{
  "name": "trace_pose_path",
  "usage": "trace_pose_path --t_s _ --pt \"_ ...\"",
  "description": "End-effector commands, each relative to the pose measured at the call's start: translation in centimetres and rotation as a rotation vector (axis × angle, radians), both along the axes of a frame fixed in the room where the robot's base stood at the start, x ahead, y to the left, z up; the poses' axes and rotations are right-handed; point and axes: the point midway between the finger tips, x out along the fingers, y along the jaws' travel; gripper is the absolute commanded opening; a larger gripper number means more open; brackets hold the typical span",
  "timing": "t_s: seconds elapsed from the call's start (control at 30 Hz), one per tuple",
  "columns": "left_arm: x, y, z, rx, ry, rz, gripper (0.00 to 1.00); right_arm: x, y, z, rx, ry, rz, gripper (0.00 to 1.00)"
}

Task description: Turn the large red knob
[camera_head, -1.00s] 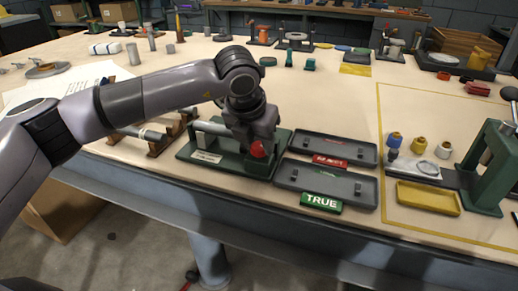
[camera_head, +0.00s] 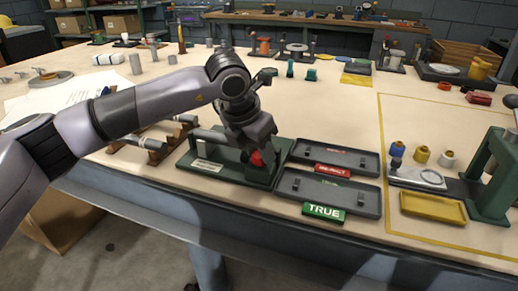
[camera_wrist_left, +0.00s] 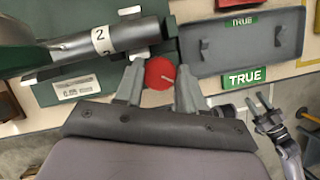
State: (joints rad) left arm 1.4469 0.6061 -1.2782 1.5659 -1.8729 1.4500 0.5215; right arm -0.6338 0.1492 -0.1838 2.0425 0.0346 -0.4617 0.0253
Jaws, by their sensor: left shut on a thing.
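The red knob (camera_head: 257,158) sits at the right end of a green fixture (camera_head: 207,164). In the left wrist view the round red knob (camera_wrist_left: 160,73) shows a pale line on its face. My left gripper (camera_head: 262,150) is over it, with one finger on each side, shut on the knob; the fingers also show in the left wrist view (camera_wrist_left: 160,88). In the head view the gripper partly hides the knob. My right gripper (camera_wrist_left: 262,104) appears at the lower right of the left wrist view, its fingers apart and empty.
A grey cylinder marked 2 (camera_wrist_left: 100,40) lies on the fixture. Right of the knob are a tray with a green TRUE label (camera_head: 324,211) and a tray with a red label (camera_head: 333,170). A green press (camera_head: 492,185) and yellow tray (camera_head: 433,207) stand farther right.

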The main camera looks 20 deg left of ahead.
Motion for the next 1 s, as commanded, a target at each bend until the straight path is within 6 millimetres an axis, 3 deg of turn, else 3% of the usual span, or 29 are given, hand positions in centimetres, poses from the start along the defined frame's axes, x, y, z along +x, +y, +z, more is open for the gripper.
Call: trace_pose_path --t_s 0.03,0.1,0.47,0.8,1.0 --pt "0.0 0.0 0.1 0.0 0.0 0.001 0.45 0.0 0.0 0.0 0.0 0.001 0.0 0.43" --pt "0.0 0.0 0.1 0.0 0.0 0.001 0.65 0.0 0.0 0.0 0.0 0.001 0.0 0.43" --pt "-0.2 0.1 0.6 0.0 -0.001 0.001 0.65 -0.1 0.0 0.0 0.0 0.003 0.0 0.43" --pt "-2.0 0.9 5.4 -0.001 -0.002 0.002 0.65 -0.2 0.0 0.1 0.0 0.005 0.0 0.43" --pt "-2.5 1.1 6.6 0.0 0.0 0.002 0.65 -0.2 0.0 0.1 -0.001 0.005 0.0 0.43"
